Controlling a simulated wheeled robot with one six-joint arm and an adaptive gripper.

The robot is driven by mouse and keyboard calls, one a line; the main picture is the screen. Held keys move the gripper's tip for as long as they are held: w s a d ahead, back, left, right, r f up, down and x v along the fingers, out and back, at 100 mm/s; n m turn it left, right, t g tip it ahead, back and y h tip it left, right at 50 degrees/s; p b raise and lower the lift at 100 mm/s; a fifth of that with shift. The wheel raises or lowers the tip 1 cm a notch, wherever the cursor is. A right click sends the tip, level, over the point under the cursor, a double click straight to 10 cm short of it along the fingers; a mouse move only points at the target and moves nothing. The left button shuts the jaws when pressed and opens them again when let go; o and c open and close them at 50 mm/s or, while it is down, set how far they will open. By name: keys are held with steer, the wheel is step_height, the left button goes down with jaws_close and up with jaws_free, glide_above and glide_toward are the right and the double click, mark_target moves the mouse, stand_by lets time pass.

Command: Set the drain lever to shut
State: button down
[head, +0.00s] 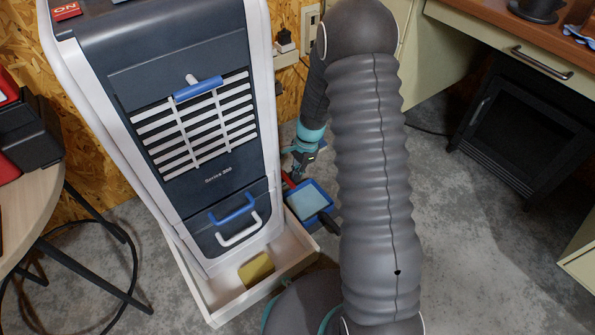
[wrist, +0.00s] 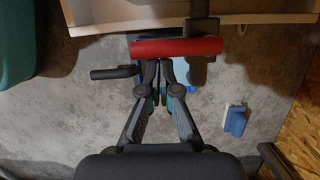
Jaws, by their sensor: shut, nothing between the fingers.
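The red drain lever (wrist: 178,47) shows in the wrist view as a bar lying crosswise, joined near its right end to a dark grey valve and pipe (wrist: 201,25). In the head view only a small part of the red lever (head: 288,180) shows, low at the right side of the dark cooler (head: 215,188). My gripper (wrist: 166,73) is shut and empty. Its fingertips are close at the lever's middle, partly covered by it; I cannot tell if they touch. In the head view my gripper (head: 299,168) is beside the cooler, just above the lever.
A blue pan (head: 309,199) is on the floor below the valve; its dark handle (wrist: 110,73) shows in the wrist view. The cooler stands in a white tray (head: 214,313) with a yellow sponge (head: 257,269). A blue-and-white block (wrist: 235,119) lies on the floor. A round table (head: 28,213) is left.

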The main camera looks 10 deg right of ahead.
steer(key=shift+w+d, duration=0.1)
steer(key=shift+d, duration=0.05)
steer(key=w+d+r+p, duration=0.1)
steer(key=w+d+r, duration=0.1)
steer(key=d+r, duration=0.3)
steer(key=v, duration=0.4)
stand_by(0.4)
steer(key=shift+a, duration=0.15)
